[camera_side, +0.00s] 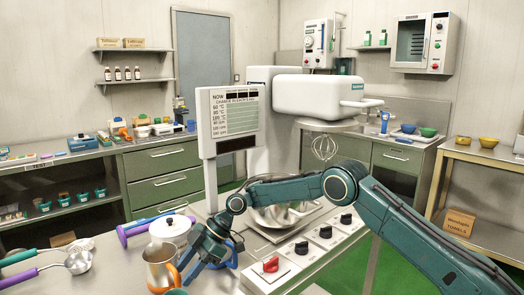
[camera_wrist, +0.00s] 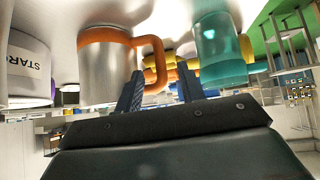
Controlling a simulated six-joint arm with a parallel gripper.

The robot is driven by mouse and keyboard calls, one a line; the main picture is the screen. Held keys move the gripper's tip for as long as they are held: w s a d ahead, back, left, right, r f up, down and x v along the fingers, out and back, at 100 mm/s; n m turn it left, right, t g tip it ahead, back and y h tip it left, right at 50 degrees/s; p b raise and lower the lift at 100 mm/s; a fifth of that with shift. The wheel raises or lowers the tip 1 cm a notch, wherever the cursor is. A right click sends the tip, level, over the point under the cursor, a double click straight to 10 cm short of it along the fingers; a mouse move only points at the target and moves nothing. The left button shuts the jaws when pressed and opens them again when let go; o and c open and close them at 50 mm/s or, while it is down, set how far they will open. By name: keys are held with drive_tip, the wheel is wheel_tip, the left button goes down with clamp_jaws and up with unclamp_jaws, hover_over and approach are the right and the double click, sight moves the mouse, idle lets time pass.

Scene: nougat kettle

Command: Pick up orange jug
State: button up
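The orange jug (camera_side: 160,268) is a metal jug with an orange rim and orange handle, upright on the steel table at the lower left of the side view. In the wrist view, which looks upside down, it (camera_wrist: 103,72) stands left of centre, its handle (camera_wrist: 158,58) pointing right. My gripper (camera_side: 186,270) is low, just right of the jug on its handle side. In the wrist view its two fingers (camera_wrist: 160,88) are spread apart, with the handle showing between and beyond them. I cannot tell whether a finger touches the handle.
A teal cup (camera_side: 177,292) stands close by; it also shows in the wrist view (camera_wrist: 222,52). A white canister (camera_side: 168,230) stands behind the jug, ladles (camera_side: 78,262) lie left. A mixing bowl (camera_side: 283,214) and control panel (camera_side: 300,255) are right.

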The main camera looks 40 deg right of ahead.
sight(177, 280)
drive_tip(key=shift+x, duration=2.15)
clamp_jaws()
drive_tip(key=shift+r, duration=0.15)
